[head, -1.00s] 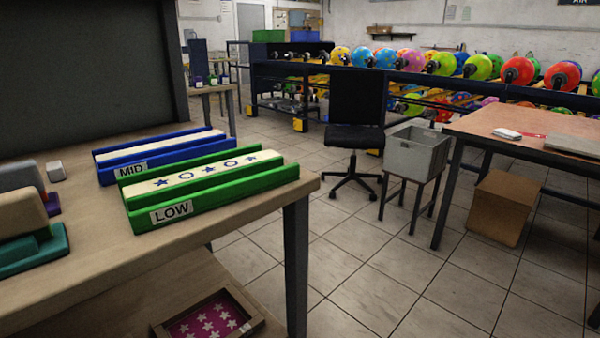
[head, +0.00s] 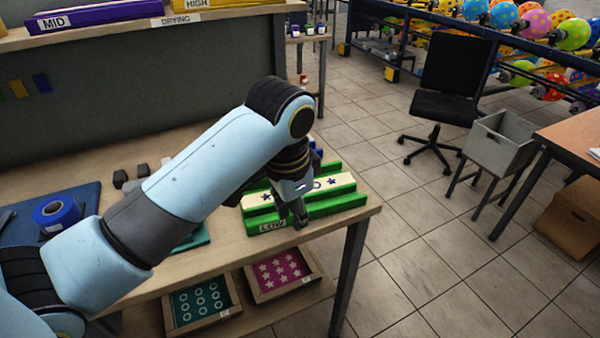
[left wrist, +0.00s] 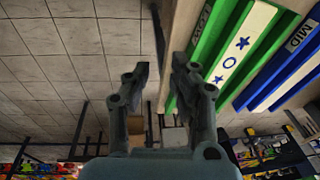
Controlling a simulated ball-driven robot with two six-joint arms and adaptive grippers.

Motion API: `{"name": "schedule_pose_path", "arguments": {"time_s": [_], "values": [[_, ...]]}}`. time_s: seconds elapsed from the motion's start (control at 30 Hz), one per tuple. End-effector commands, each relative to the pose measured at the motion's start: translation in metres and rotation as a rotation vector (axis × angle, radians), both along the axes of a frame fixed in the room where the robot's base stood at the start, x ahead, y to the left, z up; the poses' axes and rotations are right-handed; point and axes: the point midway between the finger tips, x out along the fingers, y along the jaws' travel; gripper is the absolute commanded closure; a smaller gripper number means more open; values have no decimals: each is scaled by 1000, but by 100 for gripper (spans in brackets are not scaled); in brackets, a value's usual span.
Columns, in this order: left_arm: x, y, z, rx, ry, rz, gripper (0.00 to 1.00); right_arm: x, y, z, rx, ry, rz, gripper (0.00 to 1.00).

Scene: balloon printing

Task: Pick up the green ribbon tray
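The green ribbon tray (head: 338,206) lies on the wooden bench near its right end, marked LOW. It holds a white strip with blue stars. My left gripper (head: 300,222) hangs at its front side by the LOW label and hides part of it. In the left wrist view, the gripper (left wrist: 160,72) is open, with nothing between its fingers. The green tray (left wrist: 212,42) shows there to the right of the fingers; I cannot tell whether they touch it. My right gripper is not in view.
The blue MID tray (left wrist: 285,65) lies beside the green one. A blue tape roll (head: 57,214) is on the bench at left. Two small trays with a pink (head: 256,296) and a teal inlay sit below the bench top. Open floor lies right of the bench.

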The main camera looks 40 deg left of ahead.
Motion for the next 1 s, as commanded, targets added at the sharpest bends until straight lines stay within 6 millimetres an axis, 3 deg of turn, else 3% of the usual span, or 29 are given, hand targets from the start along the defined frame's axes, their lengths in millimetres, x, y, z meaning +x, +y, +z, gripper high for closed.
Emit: {"name": "schedule_pose_path", "arguments": {"time_s": [0.03,0.2,0.4,0.5,0.7,1.0], "values": [[16,3,3,0,19,-20,77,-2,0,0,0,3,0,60],[62,11,8,-13,84,-94,77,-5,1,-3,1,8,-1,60],[99,17,23,-35,139,-159,77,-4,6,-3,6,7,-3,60],[105,18,19,-42,152,-171,77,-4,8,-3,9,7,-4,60],[105,18,-15,-42,154,-172,77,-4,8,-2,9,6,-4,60],[106,19,-45,-42,153,-172,77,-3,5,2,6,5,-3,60]]}}
